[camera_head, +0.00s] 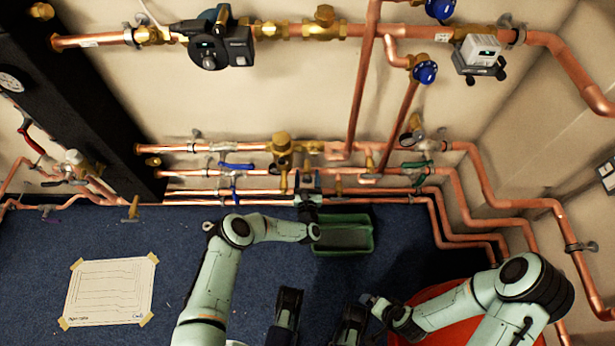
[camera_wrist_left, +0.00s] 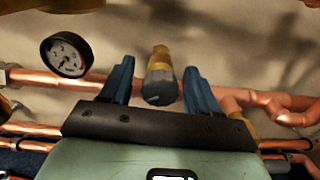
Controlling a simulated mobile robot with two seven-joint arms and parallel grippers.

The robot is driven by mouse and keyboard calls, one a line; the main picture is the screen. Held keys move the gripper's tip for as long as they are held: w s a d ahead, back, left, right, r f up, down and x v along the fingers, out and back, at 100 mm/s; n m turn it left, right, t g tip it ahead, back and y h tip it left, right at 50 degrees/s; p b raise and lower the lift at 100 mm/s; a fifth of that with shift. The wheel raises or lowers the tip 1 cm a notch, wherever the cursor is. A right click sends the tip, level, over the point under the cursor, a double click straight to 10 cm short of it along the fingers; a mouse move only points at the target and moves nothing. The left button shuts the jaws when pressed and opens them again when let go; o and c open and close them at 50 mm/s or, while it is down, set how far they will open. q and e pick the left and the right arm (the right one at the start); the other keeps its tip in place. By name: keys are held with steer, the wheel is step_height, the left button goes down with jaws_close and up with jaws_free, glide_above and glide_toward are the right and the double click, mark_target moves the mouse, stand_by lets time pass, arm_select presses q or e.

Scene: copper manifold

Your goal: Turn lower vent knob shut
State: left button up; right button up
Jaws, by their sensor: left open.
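In the left wrist view a dark grey knob (camera_wrist_left: 160,90) on a brass stem stands at the copper pipe, between the two blue fingers of my left gripper (camera_wrist_left: 157,68). The fingers are apart, with a visible gap on each side of the knob. I take it for the lower vent knob, though no label shows. In the head view my left gripper (camera_head: 308,180) is at the lower pipes, beside a brass fitting (camera_head: 283,152), and I cannot make out the knob there. My right arm (camera_head: 440,306) is low at the right; its finger opening cannot be made out.
A round gauge (camera_wrist_left: 66,54) stands left of the knob in the left wrist view. Copper pipes (camera_head: 190,148) run along the wall, with blue-handled (camera_head: 236,166) and green-handled (camera_head: 416,164) valves. A green tray (camera_head: 342,250) and a paper sheet (camera_head: 110,290) lie on the blue floor.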

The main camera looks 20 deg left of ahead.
arm_select(q)
steer(key=shift+w, duration=0.25)
steer(key=c, duration=1)
steer(key=shift+c, duration=0.2)
